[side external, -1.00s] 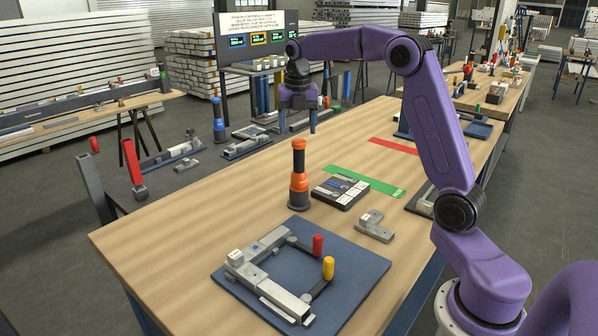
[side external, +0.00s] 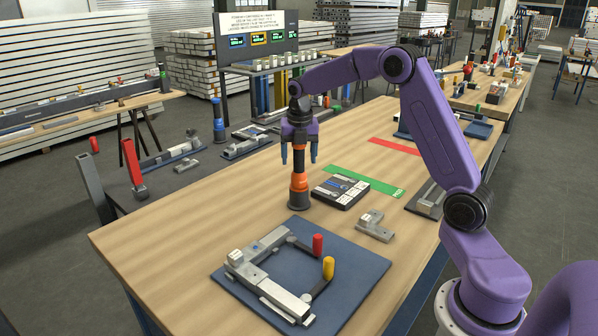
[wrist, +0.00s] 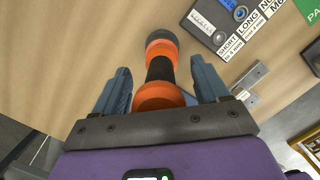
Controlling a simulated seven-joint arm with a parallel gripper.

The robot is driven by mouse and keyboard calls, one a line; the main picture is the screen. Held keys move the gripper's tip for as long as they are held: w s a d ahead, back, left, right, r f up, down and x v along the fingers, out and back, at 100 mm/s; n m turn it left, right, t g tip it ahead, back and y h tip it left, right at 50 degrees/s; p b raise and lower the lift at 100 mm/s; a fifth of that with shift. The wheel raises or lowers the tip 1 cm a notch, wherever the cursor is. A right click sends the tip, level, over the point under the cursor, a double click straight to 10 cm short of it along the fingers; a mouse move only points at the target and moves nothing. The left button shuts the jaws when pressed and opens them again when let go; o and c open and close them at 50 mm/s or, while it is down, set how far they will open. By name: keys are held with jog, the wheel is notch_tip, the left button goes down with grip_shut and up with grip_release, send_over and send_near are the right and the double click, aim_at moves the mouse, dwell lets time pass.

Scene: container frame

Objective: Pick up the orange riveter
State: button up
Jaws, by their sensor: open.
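My gripper (side external: 299,160) is open, pointing down, with one finger on either side of the riveter's upper part. In the wrist view my gripper (wrist: 163,82) shows gaps between the fingers and the riveter.
A black box with labels (side external: 341,192) stands just right of the riveter. A grey metal bracket (side external: 374,226) lies nearby. A blue board (side external: 355,262) with a metal frame and red and yellow handles lies in front. Green and red strips mark the table behind.

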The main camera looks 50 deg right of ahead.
jog(key=c, duration=1.1)
jog(key=shift+r, duration=0.15)
notch_tip(320, 180, up, 10)
jog(key=shift+f, duration=0.1)
